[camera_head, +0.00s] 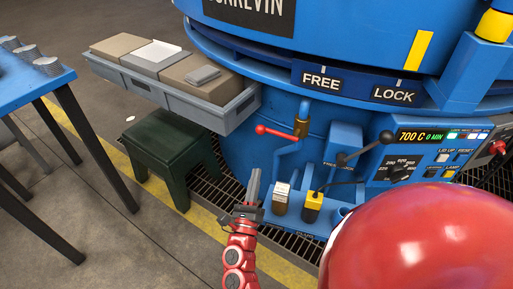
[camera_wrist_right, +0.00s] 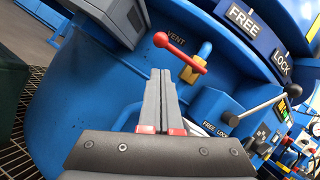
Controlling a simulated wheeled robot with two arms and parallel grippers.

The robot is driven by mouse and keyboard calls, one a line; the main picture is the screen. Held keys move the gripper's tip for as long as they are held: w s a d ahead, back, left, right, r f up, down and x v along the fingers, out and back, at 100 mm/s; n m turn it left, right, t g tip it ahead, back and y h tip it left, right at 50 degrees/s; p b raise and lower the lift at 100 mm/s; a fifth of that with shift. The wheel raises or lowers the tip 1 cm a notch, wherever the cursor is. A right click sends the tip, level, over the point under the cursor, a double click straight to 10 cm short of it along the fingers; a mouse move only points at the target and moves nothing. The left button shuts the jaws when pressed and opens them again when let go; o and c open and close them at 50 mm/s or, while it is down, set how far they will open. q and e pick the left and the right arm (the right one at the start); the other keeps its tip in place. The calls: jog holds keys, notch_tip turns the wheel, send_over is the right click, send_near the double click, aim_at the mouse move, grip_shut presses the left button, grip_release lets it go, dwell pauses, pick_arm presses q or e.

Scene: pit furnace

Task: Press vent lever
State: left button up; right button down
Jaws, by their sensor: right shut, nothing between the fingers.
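The vent lever (camera_head: 275,131) is a red handle with a ball end, on a brass valve (camera_head: 302,127) of a blue pipe on the blue furnace. In the right wrist view the red lever (camera_wrist_right: 180,52) slants down to the right beside the word VENT, ahead of my fingers. My right gripper (camera_head: 254,173) is shut and empty, below and left of the lever in the head view, and appears apart from it. Its two grey fingers (camera_wrist_right: 160,74) lie together in the wrist view. My left gripper is not in view.
A grey tray (camera_head: 215,115) with boxes juts out left of the lever, above a green stool (camera_head: 172,150). Right of the lever is a black-knobbed FREE/LOCK lever (camera_head: 365,150) and a control panel (camera_head: 430,150). A blue table (camera_head: 30,80) stands far left.

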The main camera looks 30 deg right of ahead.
jog(key=b+x, duration=0.1)
jog(key=x, duration=0.9)
dwell(0.3)
